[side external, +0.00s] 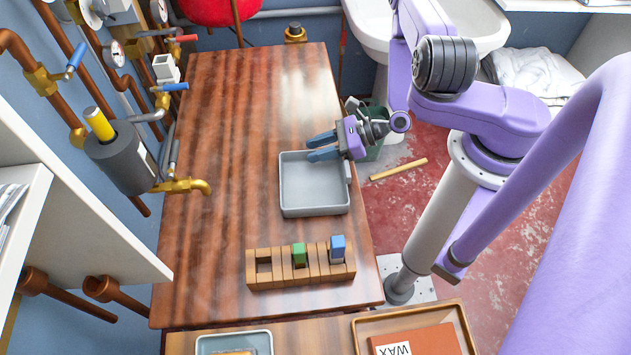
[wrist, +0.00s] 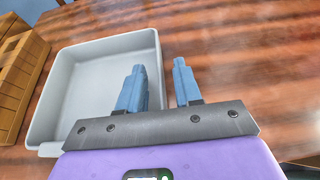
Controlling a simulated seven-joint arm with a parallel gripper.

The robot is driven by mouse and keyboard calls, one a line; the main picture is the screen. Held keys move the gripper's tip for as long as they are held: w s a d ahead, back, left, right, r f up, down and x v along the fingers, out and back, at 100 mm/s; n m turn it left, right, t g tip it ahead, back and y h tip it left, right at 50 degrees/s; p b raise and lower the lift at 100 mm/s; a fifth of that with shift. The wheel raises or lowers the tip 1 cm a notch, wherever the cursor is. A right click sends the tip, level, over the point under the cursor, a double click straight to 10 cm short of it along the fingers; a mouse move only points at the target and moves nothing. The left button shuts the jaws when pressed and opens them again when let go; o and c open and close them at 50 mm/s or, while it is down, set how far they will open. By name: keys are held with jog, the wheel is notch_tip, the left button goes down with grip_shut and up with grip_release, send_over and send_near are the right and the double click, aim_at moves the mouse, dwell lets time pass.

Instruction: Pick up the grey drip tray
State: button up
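The grey drip tray (side external: 312,190) is a shallow, empty, rounded square dish lying flat on the wooden table. It also shows in the wrist view (wrist: 88,95), left of and behind my fingers. My gripper (side external: 309,148) has two blue fingers and is at the tray's back right, by the rim. The fingers are apart with nothing held. In the wrist view my gripper (wrist: 157,72) has one finger over the tray's inside and the other beyond its right wall. I cannot tell whether the fingertips are below the rim or whether either touches the wall.
A slotted wooden rack (side external: 300,268) with a green and a blue block stands in front of the tray. Brass taps and pipes (side external: 185,187) line the left wall. The table (side external: 235,120) is clear to the left and behind. A tray with a wax box (side external: 415,340) is at the front.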

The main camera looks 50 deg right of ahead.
jog(key=shift+c, duration=0.3)
grip_shut()
notch_tip(320, 180, up, 10)
dwell(0.7)
